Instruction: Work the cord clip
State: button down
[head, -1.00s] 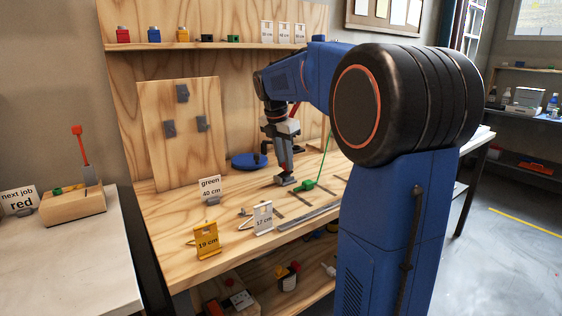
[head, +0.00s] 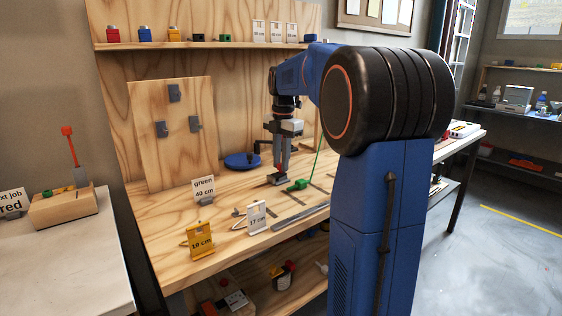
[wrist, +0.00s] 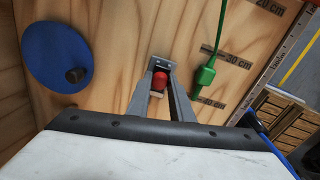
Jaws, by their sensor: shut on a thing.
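The cord clip is a small grey metal base (wrist: 160,64) with a red lever or knob (wrist: 159,80), in the middle of the wrist view. My gripper (wrist: 159,90) is shut on the red part, one grey finger on each side. In the head view my gripper (head: 281,172) points down at the clip's grey base (head: 277,179) on the bench; the fingers partly hide the clip. A green cord (wrist: 223,40) with a green connector (wrist: 203,76) lies to the right of the clip, apart from it. The connector's lower tip is near the 40 cm mark (wrist: 211,103).
A blue disc (head: 241,160) with a dark knob lies left of the clip. A metal ruler (head: 299,217) lies along the front edge.

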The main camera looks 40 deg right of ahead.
jog(key=c, duration=1.6)
grip_release()
jog(key=shift+o, duration=0.2)
notch_tip(320, 180, up, 17)
jog(key=shift+s+d+r, duration=0.15)
jog(key=shift+s, duration=0.2)
jog(key=shift+s, duration=0.1)
